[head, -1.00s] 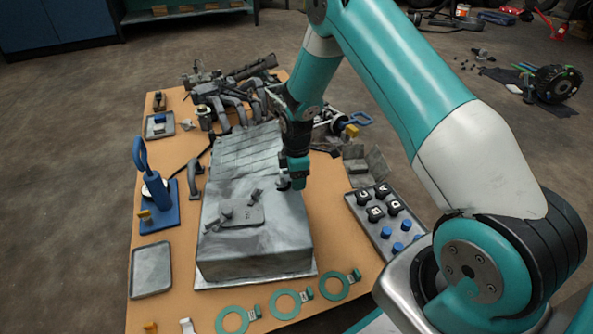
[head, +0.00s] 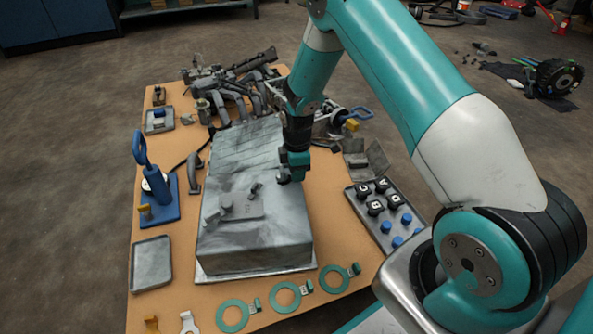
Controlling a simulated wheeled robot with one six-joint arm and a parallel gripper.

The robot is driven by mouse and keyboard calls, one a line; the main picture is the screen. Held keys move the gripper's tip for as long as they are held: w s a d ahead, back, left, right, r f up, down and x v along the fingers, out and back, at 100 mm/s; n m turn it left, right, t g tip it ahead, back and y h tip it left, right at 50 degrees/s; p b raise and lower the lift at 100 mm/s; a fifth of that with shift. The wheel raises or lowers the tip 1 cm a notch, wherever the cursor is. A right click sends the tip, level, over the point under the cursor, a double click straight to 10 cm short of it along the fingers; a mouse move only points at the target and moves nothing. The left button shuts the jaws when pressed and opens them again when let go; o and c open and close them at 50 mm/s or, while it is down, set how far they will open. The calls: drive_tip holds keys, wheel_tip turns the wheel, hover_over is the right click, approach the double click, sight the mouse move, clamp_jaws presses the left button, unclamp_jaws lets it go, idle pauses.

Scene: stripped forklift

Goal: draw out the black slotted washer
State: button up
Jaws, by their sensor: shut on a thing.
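My gripper (head: 291,172) points down over the right side of the large grey block (head: 265,232). It is shut on a small dark piece (head: 283,179) at its tips, close to the block's top face. The piece may be the black slotted washer, but it is too small and too covered by the fingers to show a slot. I cannot tell whether it touches the block. A raised grey plate (head: 238,207) with small knobs lies on the block to the left of my gripper.
Green rings (head: 286,297) lie along the front edge. A tray with black knobs and blue caps (head: 394,222) is at the right. A blue ring-handled tool (head: 158,190) stands at the left, above an empty grey tray (head: 151,264). Metal parts (head: 232,92) crowd the back.

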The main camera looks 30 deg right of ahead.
drive_tip(key=shift+d, duration=0.15)
drive_tip(key=shift+s+d+p, duration=0.3)
drive_tip(key=shift+d+p, duration=0.05)
drive_tip(key=shift+d, duration=0.35)
drive_tip(key=shift+s+d+r, duration=0.1)
drive_tip(key=shift+d, duration=0.15)
drive_tip(key=shift+s+d+p, duration=0.2)
drive_tip(key=shift+d+p, duration=0.2)
drive_tip(key=shift+d, duration=0.1)
drive_tip(key=shift+s+d, duration=0.15)
drive_tip(key=shift+d, duration=0.2)
drive_tip(key=shift+s+d+p, duration=0.1)
drive_tip(key=shift+d+p, duration=0.2)
drive_tip(key=shift+p, duration=0.05)
drive_tip(key=shift+r, duration=0.1)
idle(0.4)
wheel_tip(320, 180, up, 7)
drive_tip(key=p, duration=0.6)
drive_tip(key=shift+p, duration=0.35)
